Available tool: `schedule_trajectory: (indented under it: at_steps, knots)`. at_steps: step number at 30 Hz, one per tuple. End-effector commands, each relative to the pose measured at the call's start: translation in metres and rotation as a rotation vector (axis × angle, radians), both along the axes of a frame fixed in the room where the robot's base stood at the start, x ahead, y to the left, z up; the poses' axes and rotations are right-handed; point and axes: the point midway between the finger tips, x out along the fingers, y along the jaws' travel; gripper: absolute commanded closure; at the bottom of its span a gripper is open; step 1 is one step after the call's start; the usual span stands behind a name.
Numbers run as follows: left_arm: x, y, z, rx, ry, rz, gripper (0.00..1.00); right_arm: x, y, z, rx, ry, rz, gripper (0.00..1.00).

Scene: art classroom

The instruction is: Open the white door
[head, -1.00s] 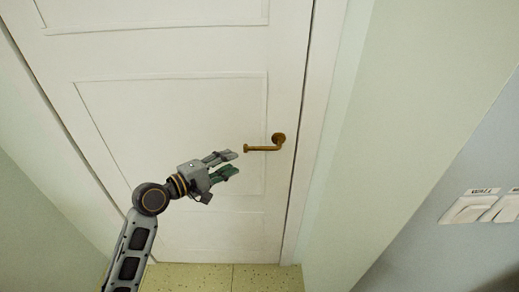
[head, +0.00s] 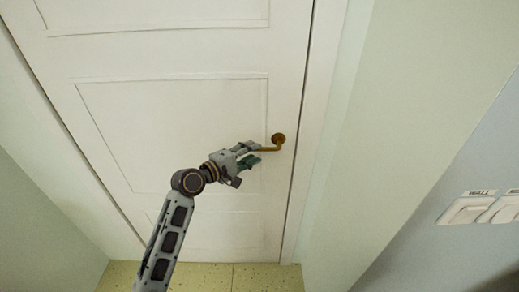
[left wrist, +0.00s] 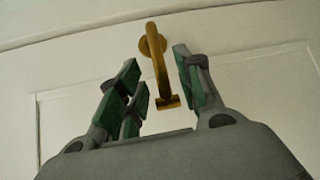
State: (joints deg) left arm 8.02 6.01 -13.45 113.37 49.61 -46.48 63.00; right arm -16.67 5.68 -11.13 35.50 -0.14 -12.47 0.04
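The white door (head: 180,120) fills most of the head view and stands shut in its frame. Its brass lever handle (head: 278,141) is near the door's right edge, with the lever pointing left. My left gripper (head: 257,153) is at the free end of the lever and hides part of it. In the left wrist view, the handle (left wrist: 158,62) lies between the fingers of the left gripper (left wrist: 163,90), which are open with gaps on both sides. My right gripper is not in view.
A pale green wall (head: 400,120) stands close on the right of the door frame. White switches (head: 468,209) are on the grey wall at lower right. Another wall (head: 45,220) is at left. A little speckled yellow floor (head: 262,277) is clear below the door.

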Motion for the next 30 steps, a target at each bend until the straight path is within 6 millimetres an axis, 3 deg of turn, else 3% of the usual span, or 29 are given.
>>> schedule_trajectory:
  at_steps: [12, 26, 30]
  knots:
    - [0.026, -0.027, -0.005, 0.000, 0.000, -0.001, 0.65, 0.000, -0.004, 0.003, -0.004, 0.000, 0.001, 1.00]
    - [0.030, -0.030, -0.006, 0.000, 0.000, 0.000, 0.65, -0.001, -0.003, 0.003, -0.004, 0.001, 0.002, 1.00]
    - [0.030, -0.030, -0.006, 0.000, 0.000, 0.000, 0.83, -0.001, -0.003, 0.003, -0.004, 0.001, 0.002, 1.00]
